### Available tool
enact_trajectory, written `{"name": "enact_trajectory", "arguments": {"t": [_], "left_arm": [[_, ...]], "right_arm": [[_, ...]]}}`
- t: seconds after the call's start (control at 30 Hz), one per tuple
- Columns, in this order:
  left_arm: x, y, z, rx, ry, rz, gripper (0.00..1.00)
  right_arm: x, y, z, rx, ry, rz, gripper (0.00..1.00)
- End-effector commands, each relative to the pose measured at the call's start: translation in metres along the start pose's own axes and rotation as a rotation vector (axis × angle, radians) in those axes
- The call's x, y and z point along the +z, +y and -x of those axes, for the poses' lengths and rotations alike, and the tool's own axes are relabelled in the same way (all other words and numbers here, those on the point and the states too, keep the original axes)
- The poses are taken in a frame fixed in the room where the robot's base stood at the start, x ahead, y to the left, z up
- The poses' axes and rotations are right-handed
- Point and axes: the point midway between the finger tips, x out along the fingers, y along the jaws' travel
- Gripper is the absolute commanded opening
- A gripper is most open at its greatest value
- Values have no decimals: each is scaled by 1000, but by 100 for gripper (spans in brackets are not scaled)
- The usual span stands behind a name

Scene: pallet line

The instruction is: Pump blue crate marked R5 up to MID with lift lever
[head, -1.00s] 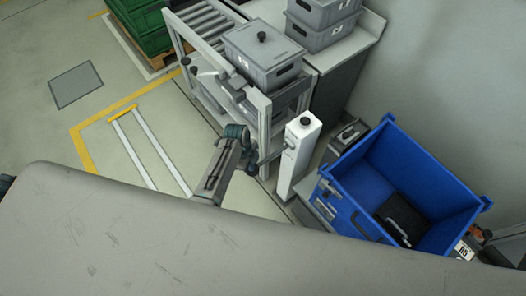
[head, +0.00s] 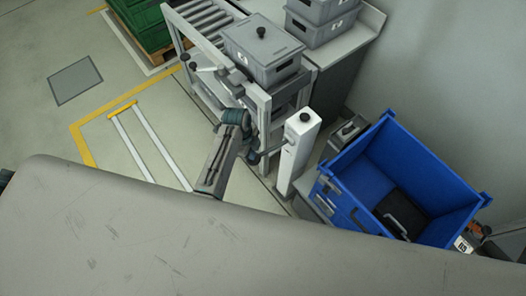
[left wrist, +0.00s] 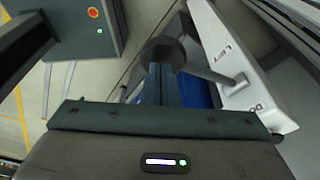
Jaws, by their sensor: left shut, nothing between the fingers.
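A white lift post (head: 296,150) stands left of the crate. The lift lever (left wrist: 212,74) runs from the post to a dark round knob (left wrist: 163,52) in the left wrist view. My left gripper (head: 252,154) is shut and empty, close to the knob; I cannot tell whether they touch.
A roller rack with a grey lidded bin (head: 262,55) stands just behind my left gripper. Stacked grey bins (head: 322,22) sit on a counter at the back. A green crate (head: 142,22) is at the far left.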

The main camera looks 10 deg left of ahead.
Motion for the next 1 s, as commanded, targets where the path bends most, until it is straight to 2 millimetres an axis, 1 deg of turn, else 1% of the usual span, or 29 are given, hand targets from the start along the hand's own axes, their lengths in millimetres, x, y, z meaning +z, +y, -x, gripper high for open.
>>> {"name": "enact_trajectory", "arguments": {"t": [0.17,0.43,0.57,0.8,1.0], "left_arm": [[1,0,-4,0,0,0,0],[4,0,-17,1,0,0,0],[4,0,-17,0,0,0,0],[9,4,-31,1,0,0,0],[9,5,-32,0,0,0,0]], "right_arm": [[0,0,-2,0,0,0,53],[0,-1,-6,-1,0,0,53],[0,-2,-6,-1,0,-1,53],[1,-3,-9,-2,0,-1,53],[1,-3,-9,-2,0,-1,53]]}}
